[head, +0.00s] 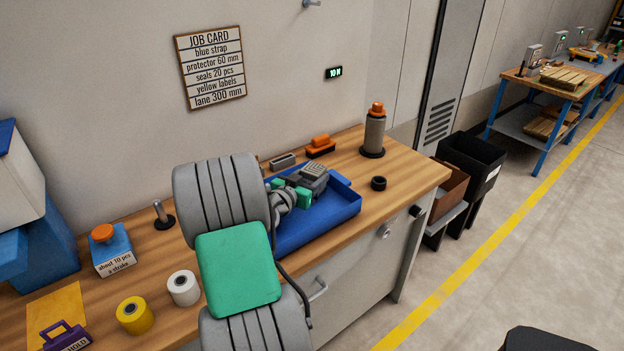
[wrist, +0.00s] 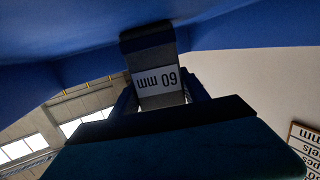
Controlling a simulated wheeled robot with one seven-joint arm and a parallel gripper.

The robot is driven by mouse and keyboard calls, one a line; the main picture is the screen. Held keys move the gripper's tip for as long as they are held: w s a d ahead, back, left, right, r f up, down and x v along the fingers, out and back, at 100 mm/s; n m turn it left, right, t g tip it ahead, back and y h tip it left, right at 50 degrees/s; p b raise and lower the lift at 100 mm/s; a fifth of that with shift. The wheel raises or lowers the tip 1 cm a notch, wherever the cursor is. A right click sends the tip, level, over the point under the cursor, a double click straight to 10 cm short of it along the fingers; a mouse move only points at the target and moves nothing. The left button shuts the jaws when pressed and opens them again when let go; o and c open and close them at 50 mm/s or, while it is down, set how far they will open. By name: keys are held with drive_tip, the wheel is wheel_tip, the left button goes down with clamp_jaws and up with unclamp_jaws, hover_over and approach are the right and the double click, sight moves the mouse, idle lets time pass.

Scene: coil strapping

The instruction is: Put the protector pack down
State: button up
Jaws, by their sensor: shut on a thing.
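The protector pack (head: 312,172) shows as a grey block at the blue tray (head: 322,226) in the head view. In the wrist view the pack (wrist: 157,80) carries a white label that reads "60 mm" upside down. My gripper (head: 305,184) is shut on the pack, with a dark finger on each side of it in the wrist view (wrist: 160,98). The tray's blue surface lies close to the pack there. My arm hides part of the tray in the head view, and I cannot tell whether the pack touches the tray floor.
Behind the tray are an orange-and-black tool (head: 320,146) and a grey block (head: 282,161). An orange-topped grey cylinder (head: 374,132) and a black ring (head: 378,183) stand to the right. White (head: 184,288) and yellow rolls (head: 135,315) are front left. The right bench end has free wood.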

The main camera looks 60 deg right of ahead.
sight(308, 180)
drive_tip(key=o, duration=1.6)
drive_tip(key=shift+s+a+f, duration=0.15)
drive_tip(key=shift+a+f, duration=0.05)
drive_tip(key=shift+f, duration=0.85)
drive_tip(key=shift+r+p, duration=0.65)
drive_tip(key=shift+p, duration=0.25)
drive_tip(key=shift+w+a+f, duration=0.1)
drive_tip(key=shift+w+a, duration=0.15)
drive_tip(key=a, duration=0.1)
drive_tip(key=a+r+b, duration=0.1)
drive_tip(key=a, duration=0.3)
drive_tip(key=shift+w+a+r, duration=0.25)
drive_tip(key=shift+a+r, duration=0.3)
drive_tip(key=shift+a, duration=0.15)
